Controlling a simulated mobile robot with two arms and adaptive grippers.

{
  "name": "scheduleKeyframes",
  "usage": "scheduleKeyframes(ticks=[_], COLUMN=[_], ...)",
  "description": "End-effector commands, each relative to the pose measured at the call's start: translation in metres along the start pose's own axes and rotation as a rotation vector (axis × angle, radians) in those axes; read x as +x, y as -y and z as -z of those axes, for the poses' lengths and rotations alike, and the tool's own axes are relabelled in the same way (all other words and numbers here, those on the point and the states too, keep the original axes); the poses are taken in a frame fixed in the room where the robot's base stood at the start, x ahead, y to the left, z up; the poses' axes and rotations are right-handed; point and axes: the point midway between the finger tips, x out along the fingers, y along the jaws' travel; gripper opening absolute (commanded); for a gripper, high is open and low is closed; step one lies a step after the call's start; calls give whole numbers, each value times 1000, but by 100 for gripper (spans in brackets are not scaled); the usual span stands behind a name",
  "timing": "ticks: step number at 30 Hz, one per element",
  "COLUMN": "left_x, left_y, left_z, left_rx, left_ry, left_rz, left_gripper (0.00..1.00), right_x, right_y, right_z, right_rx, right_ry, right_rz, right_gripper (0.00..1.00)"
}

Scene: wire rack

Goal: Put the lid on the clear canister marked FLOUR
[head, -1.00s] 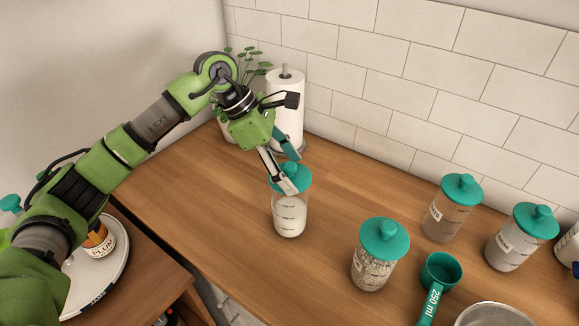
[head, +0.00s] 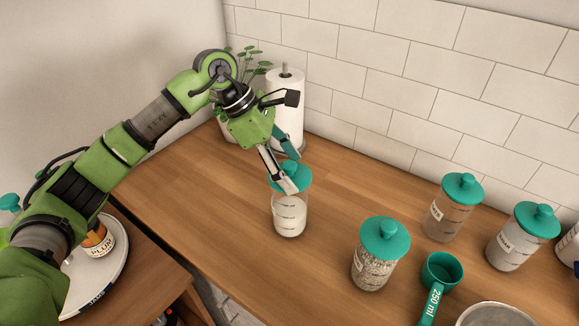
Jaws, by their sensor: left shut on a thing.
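A clear canister (head: 290,216) with white contents stands upright on the wooden counter, below my left gripper. Any label on it is turned away or hidden. A teal lid (head: 277,180) is at the canister's mouth, partly covered by the fingers. My left gripper (head: 290,172) points down and is shut on the lid. I cannot tell whether the lid is fully seated. My right gripper is not in view.
Several other lidded canisters stand to the right, the nearest one (head: 381,262) in front. A teal measuring cup (head: 441,272) and a metal bowl (head: 495,316) are at lower right. A paper towel roll (head: 287,112) and a plant (head: 250,68) stand behind the gripper.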

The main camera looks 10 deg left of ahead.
Motion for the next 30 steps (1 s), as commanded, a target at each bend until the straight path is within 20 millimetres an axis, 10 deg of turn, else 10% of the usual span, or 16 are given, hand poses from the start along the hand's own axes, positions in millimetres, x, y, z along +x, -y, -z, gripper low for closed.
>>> scheduleKeyframes(ticks=[30], left_x=[2], left_y=[0], left_z=[1], left_rx=[0], left_ry=[0], left_rz=[0], left_gripper=[21], right_x=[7], right_y=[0], right_z=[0], right_rx=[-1], right_ry=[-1], right_rz=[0], right_gripper=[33])
